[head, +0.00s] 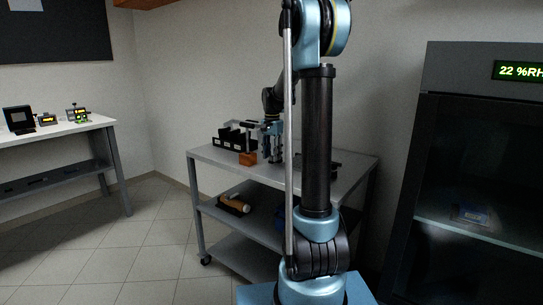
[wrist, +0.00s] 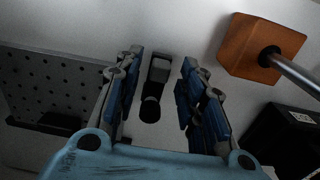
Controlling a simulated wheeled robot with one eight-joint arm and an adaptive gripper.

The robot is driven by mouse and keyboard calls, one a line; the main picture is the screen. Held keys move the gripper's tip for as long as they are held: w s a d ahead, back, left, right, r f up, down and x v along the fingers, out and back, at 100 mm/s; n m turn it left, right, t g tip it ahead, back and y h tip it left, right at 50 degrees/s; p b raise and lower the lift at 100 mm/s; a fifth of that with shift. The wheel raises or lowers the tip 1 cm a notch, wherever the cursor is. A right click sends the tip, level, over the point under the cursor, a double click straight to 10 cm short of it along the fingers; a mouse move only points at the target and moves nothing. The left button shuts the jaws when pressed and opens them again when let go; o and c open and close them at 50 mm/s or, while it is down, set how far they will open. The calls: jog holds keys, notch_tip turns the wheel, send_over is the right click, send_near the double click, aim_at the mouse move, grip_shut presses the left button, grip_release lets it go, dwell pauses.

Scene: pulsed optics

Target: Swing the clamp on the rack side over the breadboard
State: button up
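My gripper (wrist: 152,92) is open, its two blue-padded fingers standing apart. Between them, in the wrist view, is a small dark piece with a round black end (wrist: 151,108), which looks like a clamp. The fingers do not visibly touch it, and its depth between them is hard to tell. The breadboard (wrist: 62,75), a dark plate with rows of holes, is at the left of the wrist view. In the head view my gripper (head: 274,153) is over the cart top, small and partly mixed with dark parts, so the clamp is not clear there.
An orange block (wrist: 262,48) with a metal rod is at upper right of the wrist view; the block also shows on the cart (head: 248,159). A black rack (head: 232,138) stands behind it. A black labelled box (wrist: 284,140) is at lower right. The grey cart top (head: 212,154) is clear at left.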

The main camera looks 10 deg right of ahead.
jog(key=shift+c, duration=0.6)
grip_shut()
jog(key=shift+d+n, duration=0.1)
jog(key=shift+n, duration=0.2)
jog(key=n, duration=0.1)
jog(key=s+d+n, duration=0.1)
jog(key=n, duration=0.1)
jog(key=shift+d, duration=0.15)
jog(key=n, duration=0.1)
jog(key=d+n, duration=0.1)
jog(key=n, duration=0.2)
jog(key=shift+s+d, duration=0.2)
jog(key=shift+d, duration=0.05)
jog(key=n, duration=0.2)
jog(key=d+n, duration=0.2)
jog(key=n, duration=0.1)
jog(key=shift+w+d+n, duration=0.15)
jog(key=shift+d+n, duration=0.1)
jog(key=shift+n, duration=0.05)
jog(key=shift+w+d+n, duration=0.3)
jog(key=shift+d+n, duration=0.15)
jog(key=shift+n, duration=0.75)
jog(key=shift+w+d+n, duration=0.25)
jog(key=shift+d+n, duration=0.2)
jog(key=shift+n, duration=0.75)
